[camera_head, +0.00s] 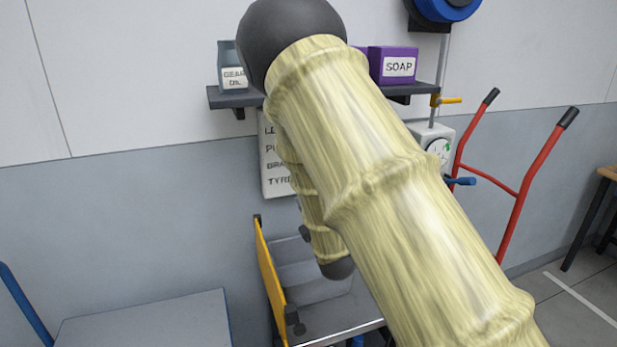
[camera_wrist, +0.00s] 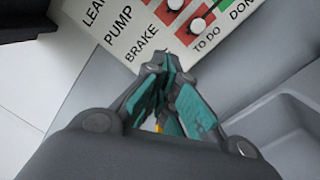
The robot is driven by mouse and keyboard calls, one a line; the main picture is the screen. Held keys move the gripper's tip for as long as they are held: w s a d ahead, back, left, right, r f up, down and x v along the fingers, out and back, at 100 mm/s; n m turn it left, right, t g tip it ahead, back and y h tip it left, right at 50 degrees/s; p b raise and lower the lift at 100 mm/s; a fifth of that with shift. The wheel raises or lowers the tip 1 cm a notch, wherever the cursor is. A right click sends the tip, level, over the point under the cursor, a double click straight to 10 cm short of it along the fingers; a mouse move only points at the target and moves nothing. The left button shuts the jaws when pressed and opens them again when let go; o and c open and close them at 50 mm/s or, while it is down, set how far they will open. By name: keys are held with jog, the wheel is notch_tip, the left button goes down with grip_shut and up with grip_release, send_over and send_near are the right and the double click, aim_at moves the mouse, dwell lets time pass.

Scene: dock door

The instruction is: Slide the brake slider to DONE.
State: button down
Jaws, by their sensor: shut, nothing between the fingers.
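The white board with slider rows (camera_wrist: 112,48) hangs on the wall. In the wrist view its LEAK, PUMP and BRAKE labels show, with red beside TO DO and green beside DONE. The brake slider (camera_wrist: 175,4) appears to be the pale knob at the top edge, on red. Another knob (camera_wrist: 198,25), one row lower, is also on red. My gripper (camera_wrist: 163,66) is shut and empty, its tips just below the BRAKE label in the picture, apart from both knobs. Contact with the board cannot be told. In the head view the board (camera_head: 272,183) is mostly hidden by my arm.
A shelf (camera_head: 230,97) above the board holds a gear oil container (camera_head: 231,75) and a purple SOAP box (camera_head: 393,66). A grey open bin (camera_head: 315,285) stands below. A red hand truck (camera_head: 521,200) stands at the right, a grey-topped surface (camera_head: 145,322) at the lower left.

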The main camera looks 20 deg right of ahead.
jog(key=w+d+r+p, duration=0.1)
jog(key=w+p, duration=0.1)
jog(key=w, duration=0.3)
jog(key=w+d+r+p, duration=0.1)
jog(key=w+d+p, duration=0.1)
jog(key=w, duration=0.4)
jog(key=shift+d+r+p, duration=0.25)
jog(key=shift+r+p, duration=0.05)
jog(key=shift+p, duration=0.3)
jog(key=shift+s, duration=0.1)
